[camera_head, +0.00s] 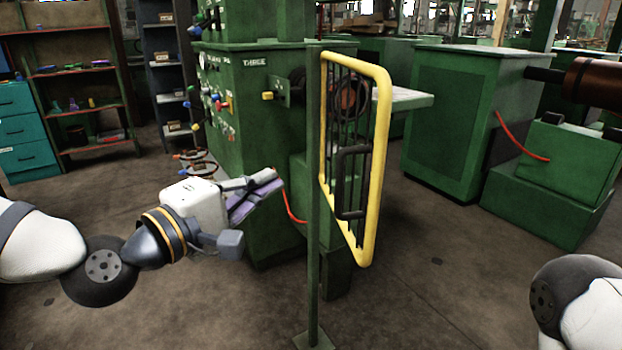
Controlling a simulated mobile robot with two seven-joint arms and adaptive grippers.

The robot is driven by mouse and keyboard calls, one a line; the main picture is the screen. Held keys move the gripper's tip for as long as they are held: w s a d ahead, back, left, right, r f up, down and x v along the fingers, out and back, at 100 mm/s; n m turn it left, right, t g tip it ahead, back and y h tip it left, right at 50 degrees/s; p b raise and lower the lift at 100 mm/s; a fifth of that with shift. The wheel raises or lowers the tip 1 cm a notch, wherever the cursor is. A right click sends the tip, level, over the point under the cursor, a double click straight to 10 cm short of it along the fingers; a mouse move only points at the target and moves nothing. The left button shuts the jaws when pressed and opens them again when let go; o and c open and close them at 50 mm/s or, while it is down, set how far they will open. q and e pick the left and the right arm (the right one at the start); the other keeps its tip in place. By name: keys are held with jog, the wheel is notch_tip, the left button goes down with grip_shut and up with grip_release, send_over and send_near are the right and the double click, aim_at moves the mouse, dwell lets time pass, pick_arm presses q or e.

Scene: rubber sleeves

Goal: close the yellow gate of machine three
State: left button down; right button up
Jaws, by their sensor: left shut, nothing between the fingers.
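The yellow gate (377,160) has a yellow tube frame with dark bars and a black handle (345,182). It hangs from a green post (313,190) and stands swung out toward me, at an angle to the green machine marked THREE (240,110). My left gripper (272,182) is shut and empty, in front of the machine's lower part and left of the post. It is apart from the gate in the picture. Of my right arm only a part shows at the lower right edge; its gripper is out of view.
Another green cabinet (455,125) and a low green unit (550,185) with a red hose stand at the right. Shelves (85,100) and a teal drawer cabinet (22,130) stand at the left. The floor (430,290) right of the post is clear.

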pick_arm(q)
jog(key=w+d, duration=0.3)
jog(key=d, duration=0.4)
jog(key=shift+w, duration=0.35)
jog(key=shift+d+f, duration=0.1)
